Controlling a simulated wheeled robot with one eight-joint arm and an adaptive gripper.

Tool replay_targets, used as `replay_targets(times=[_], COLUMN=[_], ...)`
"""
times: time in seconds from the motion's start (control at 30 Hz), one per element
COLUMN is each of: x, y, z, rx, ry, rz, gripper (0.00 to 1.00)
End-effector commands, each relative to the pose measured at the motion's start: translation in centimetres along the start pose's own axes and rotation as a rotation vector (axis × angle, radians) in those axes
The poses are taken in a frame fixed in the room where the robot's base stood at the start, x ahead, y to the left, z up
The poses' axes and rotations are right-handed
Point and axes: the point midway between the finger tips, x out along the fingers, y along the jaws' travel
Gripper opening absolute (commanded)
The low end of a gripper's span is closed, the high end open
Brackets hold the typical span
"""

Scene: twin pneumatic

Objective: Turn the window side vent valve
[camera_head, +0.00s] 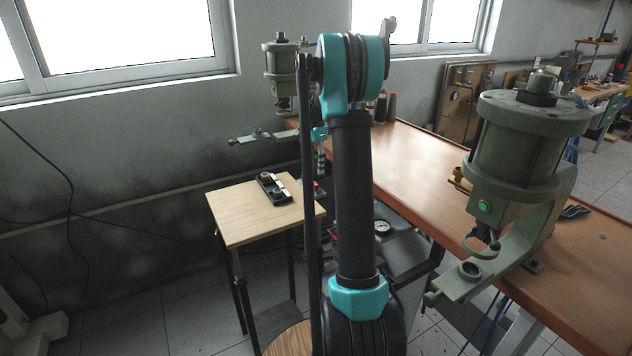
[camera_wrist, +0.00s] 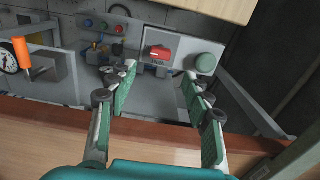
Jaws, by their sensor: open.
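My gripper (camera_wrist: 159,73) is open and empty, with its two green-padded fingers apart. In the wrist view it is above a grey unit (camera_wrist: 140,105) beyond a wooden edge. An upright orange handle (camera_wrist: 22,52) stands left of the fingers, beside a round gauge (camera_wrist: 8,62). A red part (camera_wrist: 160,52) is between and beyond the fingertips. A round green part (camera_wrist: 205,63) is just beyond the right fingertip. In the head view my arm hides most of this area.
In the head view a green press (camera_head: 283,68) stands by the window and a larger one (camera_head: 520,140) on the wooden bench (camera_head: 425,165). A small table (camera_head: 240,212) holds a black fixture (camera_head: 273,187). Coloured buttons (camera_wrist: 103,25) sit on a panel in the wrist view.

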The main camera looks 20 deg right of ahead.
Motion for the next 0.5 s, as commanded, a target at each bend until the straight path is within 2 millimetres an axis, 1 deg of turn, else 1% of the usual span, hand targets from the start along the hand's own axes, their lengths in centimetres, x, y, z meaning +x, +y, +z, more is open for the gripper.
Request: replay_targets(times=[0.03,0.2,0.33,0.5], x=[1.1,4.2,5.8,7.0], y=[0.0,0.0,0.0,0.0], z=[0.0,0.0,0.0,0.0], rx=[0.000,0.000,0.000,-0.001], ry=[0.000,0.000,0.000,0.000], rz=[0.000,0.000,0.000,0.000], gripper=[0.50,0.50,0.50,0.50])
